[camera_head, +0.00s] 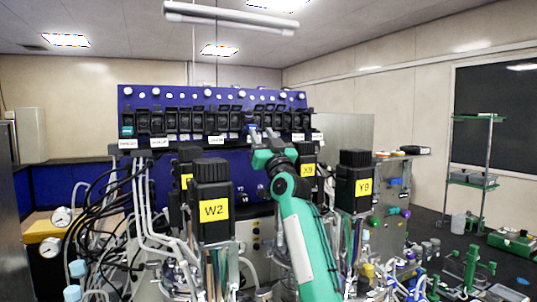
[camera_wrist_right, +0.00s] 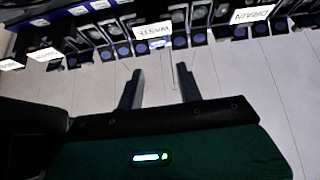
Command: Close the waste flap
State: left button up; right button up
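A row of black flaps (camera_head: 215,121) runs along the blue panel (camera_head: 140,96) in the head view. In the right wrist view, a white label reading WASTE (camera_wrist_right: 153,29) is above a black unit with a bright blue-white strip (camera_wrist_right: 157,43). I cannot tell how far its flap stands open. My right gripper (camera_head: 263,134) is in front of the panel, just under the flap row. In the wrist view its fingers (camera_wrist_right: 158,78) are apart with nothing between them, pointing toward the WASTE unit with a gap left. My left gripper is not in view.
A DRAIN label (camera_wrist_right: 252,14) is right of WASTE. Tubes and cables (camera_head: 100,215) crowd the left. A green-framed shelf (camera_head: 472,180) stands at the far right.

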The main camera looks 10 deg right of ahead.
jog(key=shift+b+v, duration=0.55)
jog(key=shift+v, duration=1.6)
